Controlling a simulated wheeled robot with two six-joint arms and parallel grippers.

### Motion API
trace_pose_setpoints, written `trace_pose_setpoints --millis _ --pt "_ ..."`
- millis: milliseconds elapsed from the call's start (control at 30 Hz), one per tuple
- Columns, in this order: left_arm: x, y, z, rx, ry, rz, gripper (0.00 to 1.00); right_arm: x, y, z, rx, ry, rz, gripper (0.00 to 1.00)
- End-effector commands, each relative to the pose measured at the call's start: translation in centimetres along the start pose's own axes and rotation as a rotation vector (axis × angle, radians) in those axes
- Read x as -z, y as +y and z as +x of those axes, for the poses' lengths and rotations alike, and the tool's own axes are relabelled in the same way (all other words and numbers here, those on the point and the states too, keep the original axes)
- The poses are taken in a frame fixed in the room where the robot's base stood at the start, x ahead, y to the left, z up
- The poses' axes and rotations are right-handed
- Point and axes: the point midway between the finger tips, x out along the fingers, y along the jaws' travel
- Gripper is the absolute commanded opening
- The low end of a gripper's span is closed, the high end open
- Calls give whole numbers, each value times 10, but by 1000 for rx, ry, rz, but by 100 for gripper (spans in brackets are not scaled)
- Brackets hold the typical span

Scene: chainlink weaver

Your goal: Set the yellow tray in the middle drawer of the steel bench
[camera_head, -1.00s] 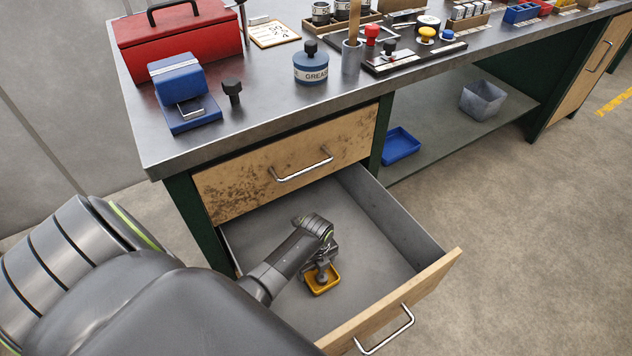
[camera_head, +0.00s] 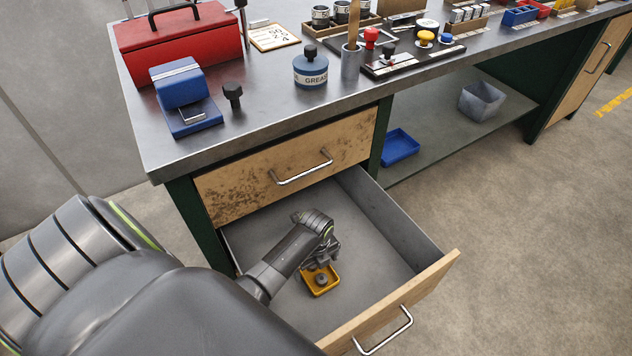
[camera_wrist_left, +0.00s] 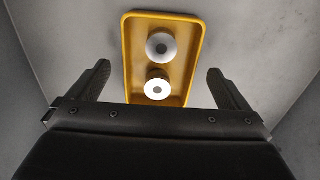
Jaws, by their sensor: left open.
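The yellow tray (camera_head: 322,288) lies flat on the floor of the open drawer (camera_head: 373,282) of the steel bench (camera_head: 255,113). In the left wrist view the tray (camera_wrist_left: 184,68) holds two round knob-like pieces, one greyish (camera_wrist_left: 161,46) and one pale (camera_wrist_left: 157,88). My left gripper (camera_head: 320,262) is over the drawer at the tray's far side. In the wrist view its fingers (camera_wrist_left: 160,88) are apart, one on each side of the tray's near end, with clear gaps and nothing between them gripped. My right gripper is not in view.
A closed drawer (camera_head: 240,182) with a metal handle is above the open one. A red toolbox (camera_head: 180,45), a blue device (camera_head: 185,100), a grease tin (camera_head: 310,70) and other items stand on the bench top. A blue bin (camera_head: 400,146) and grey bin (camera_head: 481,100) sit on the lower shelf.

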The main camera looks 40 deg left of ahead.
Motion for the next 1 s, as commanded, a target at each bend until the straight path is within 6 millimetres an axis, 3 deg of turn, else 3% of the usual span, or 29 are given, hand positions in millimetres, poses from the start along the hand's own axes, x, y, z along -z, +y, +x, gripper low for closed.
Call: trace_pose_setpoints --millis 600,1000 --pt "-1 0 -81 1 -1 -1 99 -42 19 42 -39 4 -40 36" --pt "0 0 -93 0 0 -1 99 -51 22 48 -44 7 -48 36"
